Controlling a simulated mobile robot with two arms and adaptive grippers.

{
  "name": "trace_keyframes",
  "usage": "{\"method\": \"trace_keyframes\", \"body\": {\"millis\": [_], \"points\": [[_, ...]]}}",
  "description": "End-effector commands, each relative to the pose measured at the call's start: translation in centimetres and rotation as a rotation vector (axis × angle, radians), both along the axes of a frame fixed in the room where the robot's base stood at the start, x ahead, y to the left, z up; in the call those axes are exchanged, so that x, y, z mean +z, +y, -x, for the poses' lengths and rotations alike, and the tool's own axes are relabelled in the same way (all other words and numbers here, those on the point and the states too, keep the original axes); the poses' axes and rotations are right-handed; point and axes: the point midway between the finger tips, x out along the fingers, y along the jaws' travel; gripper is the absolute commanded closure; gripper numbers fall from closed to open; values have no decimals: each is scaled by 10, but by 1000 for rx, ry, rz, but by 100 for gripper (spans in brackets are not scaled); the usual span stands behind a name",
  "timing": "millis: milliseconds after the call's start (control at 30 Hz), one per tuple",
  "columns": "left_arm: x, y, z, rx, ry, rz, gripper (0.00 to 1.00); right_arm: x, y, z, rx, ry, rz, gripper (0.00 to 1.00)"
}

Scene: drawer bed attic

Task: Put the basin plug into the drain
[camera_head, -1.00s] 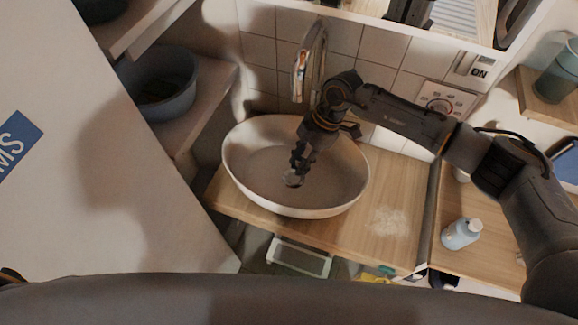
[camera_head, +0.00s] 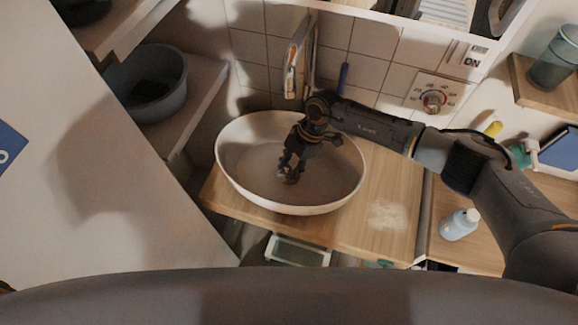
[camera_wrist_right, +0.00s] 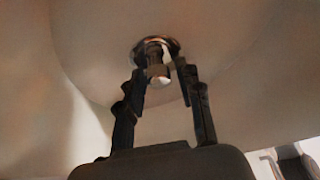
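The white oval basin (camera_head: 235,165) stands on the wooden counter. My right gripper (camera_head: 289,175) points down into it, close to its bottom. In the right wrist view, a small metallic plug (camera_wrist_right: 157,70) sits at the dark drain ring (camera_wrist_right: 172,44) in the basin floor. The fingers of my right gripper (camera_wrist_right: 160,72) stand on either side of the plug, spread, with a narrow gap showing beside it. Whether the plug is fully seated cannot be told. In the head view the fingers mostly hide plug and drain. My left gripper does not show.
The tap (camera_head: 292,70) rises behind the basin, close to my right arm. A blue-white bottle (camera_head: 459,224) stands on the right-hand counter. A grey tub (camera_head: 147,90) rests on the left shelf. The counter right of the basin (camera_head: 390,245) is free.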

Motion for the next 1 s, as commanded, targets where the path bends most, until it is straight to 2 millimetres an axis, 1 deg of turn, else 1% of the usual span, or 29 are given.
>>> {"method": "trace_keyframes", "body": {"millis": [300,367,467,567,800,1000], "points": [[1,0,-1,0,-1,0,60,1,0,0,0,0,0,54],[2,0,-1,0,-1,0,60,4,0,0,0,0,0,54],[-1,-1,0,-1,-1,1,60,12,-4,-3,1,-2,0,54],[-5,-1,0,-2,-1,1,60,28,-11,-6,0,-4,0,54],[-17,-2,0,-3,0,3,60,76,-28,-15,0,-5,0,54],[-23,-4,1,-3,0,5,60,104,-38,-20,0,-1,0,54]]}}
